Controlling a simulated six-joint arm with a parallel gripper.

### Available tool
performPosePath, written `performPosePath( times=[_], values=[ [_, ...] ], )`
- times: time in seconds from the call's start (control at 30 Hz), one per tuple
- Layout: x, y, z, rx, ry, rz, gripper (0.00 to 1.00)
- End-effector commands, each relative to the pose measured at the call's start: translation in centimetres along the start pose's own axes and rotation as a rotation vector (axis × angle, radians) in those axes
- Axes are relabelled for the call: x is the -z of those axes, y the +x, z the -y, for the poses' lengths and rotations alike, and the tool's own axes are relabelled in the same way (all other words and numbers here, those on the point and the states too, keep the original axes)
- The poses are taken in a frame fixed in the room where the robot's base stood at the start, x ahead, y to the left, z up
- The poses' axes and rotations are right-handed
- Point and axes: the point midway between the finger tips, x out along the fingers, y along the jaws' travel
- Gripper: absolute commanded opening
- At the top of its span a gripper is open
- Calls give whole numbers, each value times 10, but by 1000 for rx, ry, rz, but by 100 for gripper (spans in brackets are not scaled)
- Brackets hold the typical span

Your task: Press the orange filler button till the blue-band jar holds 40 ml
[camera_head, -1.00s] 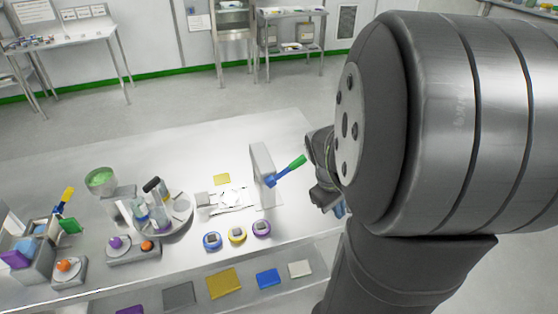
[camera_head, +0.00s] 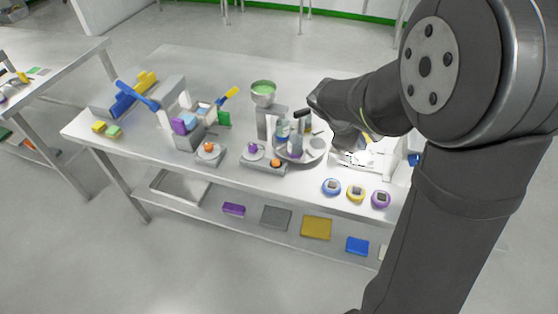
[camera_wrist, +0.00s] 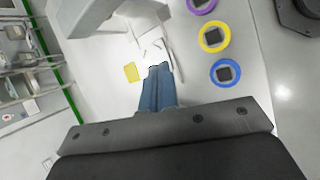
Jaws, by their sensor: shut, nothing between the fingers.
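An orange button (camera_head: 276,163) sits on a low base in front of the turntable (camera_head: 316,157), beside a purple knob (camera_head: 252,147). A second orange button (camera_head: 208,148) sits on a separate base to the left. Behind the turntable stands a dispenser with a green-filled bowl (camera_head: 263,90). Several jars (camera_head: 296,143) stand on the turntable; their bands and fill levels are too small to read. My gripper (camera_wrist: 158,68) is shut and empty in the wrist view, pointing at the bench top. In the head view it is right of the turntable, its fingertips mostly hidden, apart from both buttons.
Blue (camera_head: 331,187), yellow (camera_head: 356,194) and purple (camera_head: 381,200) rings with dark square centres lie along the bench's front edge. A yellow pad (camera_wrist: 131,72) lies near my fingers. Left are a bin with coloured items (camera_head: 188,128) and a blue-yellow rack (camera_head: 133,94).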

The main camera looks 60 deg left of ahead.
Motion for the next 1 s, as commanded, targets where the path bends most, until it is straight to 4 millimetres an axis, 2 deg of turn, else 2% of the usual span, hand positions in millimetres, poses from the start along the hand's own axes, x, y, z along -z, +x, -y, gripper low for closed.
performPosePath(
  times=[0.03,0.3,0.5,0.7,1.0],
  values=[
    [21,-8,2,-29,-50,-12,0],
    [118,-56,21,-194,-287,-69,0],
    [174,-89,42,-297,-420,-106,0],
    [200,-106,56,-350,-483,-124,0],
    [203,-109,57,-359,-492,-127,0]
  ],
)
